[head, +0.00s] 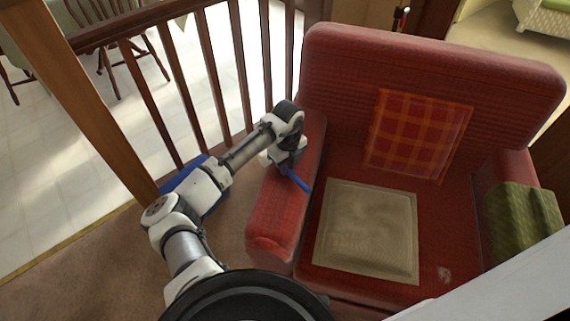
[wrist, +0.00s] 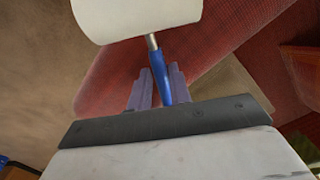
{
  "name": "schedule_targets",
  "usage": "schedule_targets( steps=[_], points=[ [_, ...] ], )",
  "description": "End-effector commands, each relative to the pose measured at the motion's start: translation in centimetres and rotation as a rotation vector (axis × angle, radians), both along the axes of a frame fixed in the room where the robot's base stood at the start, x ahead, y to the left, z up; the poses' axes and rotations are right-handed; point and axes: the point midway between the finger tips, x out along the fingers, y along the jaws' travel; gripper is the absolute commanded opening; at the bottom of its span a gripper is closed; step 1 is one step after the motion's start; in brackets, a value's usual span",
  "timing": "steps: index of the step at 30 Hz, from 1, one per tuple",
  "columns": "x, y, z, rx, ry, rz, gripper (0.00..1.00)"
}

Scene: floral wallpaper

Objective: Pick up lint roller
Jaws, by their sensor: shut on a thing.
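The lint roller has a blue handle (wrist: 160,72) and a white roll (wrist: 135,16) in the wrist view. My gripper (wrist: 160,82) is shut on the blue handle, with a finger on each side of it. The white roll points away from my gripper, over the red armrest. In the head view the blue handle (head: 297,181) shows just below my gripper (head: 285,165), at the left armrest of the red sofa.
The red sofa (head: 440,85) holds a plaid cushion (head: 418,135), a beige cushion (head: 367,230) and a green cushion (head: 525,225). A wooden railing (head: 215,80) stands close behind my arm. A blue object (head: 190,175) lies on the floor by the railing. Brown carpet (head: 100,275) is clear at lower left.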

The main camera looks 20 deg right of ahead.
Motion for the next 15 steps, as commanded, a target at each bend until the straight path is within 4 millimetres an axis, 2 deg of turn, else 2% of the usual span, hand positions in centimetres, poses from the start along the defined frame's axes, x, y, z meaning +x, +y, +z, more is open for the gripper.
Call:
schedule_targets(
  steps=[5, 8, 15],
  points=[
    [0.1, -0.1, 1.9, -0.002, -0.003, -0.002, 0.00],
    [0.1, -0.1, 3.8, -0.002, -0.004, -0.003, 0.00],
    [0.1, -0.1, 10.7, -0.001, -0.006, -0.003, 0.00]
  ],
)
